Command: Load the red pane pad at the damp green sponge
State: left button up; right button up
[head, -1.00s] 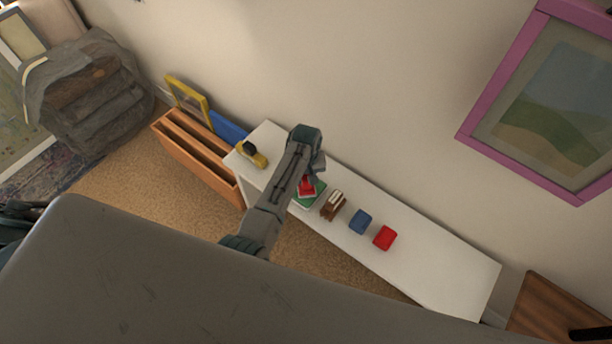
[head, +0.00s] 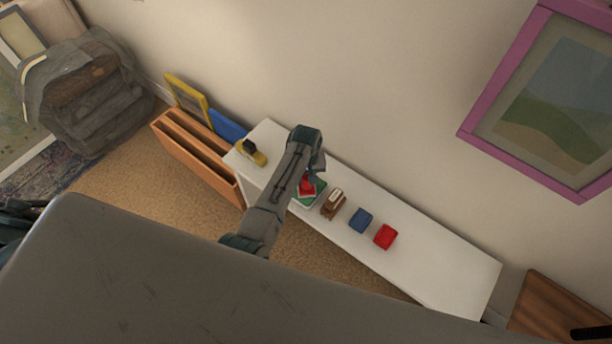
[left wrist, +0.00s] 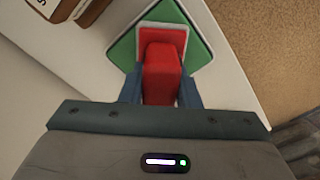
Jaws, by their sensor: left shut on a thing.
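A red pad (left wrist: 162,75) with a paler front edge is between the two blue fingers of my left gripper (left wrist: 160,92), which is shut on it. The pad also shows below the gripper (head: 316,172) in the head view (head: 306,187). Its front end overlaps the green sponge (left wrist: 124,49), a flat square with a pale border. The two look touching, but the contact itself is hidden. The sponge lies on the white bench top and partly shows in the head view (head: 318,188), with my arm covering part of it. My right gripper is not in view.
On the white bench (head: 440,275), a brown brush-like thing (head: 333,204), a blue block (head: 360,220) and another red block (head: 385,237) stand right of the sponge. A yellow thing with a black top (head: 252,153) is at the left end. The bench's right end is clear.

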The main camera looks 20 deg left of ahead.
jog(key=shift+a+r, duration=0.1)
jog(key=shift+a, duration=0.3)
pick_arm(q)
jog(key=shift+p, duration=0.35)
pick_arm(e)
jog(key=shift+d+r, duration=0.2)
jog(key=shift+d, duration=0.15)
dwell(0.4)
pick_arm(q)
jog(key=shift+s, duration=0.1)
dwell(0.3)
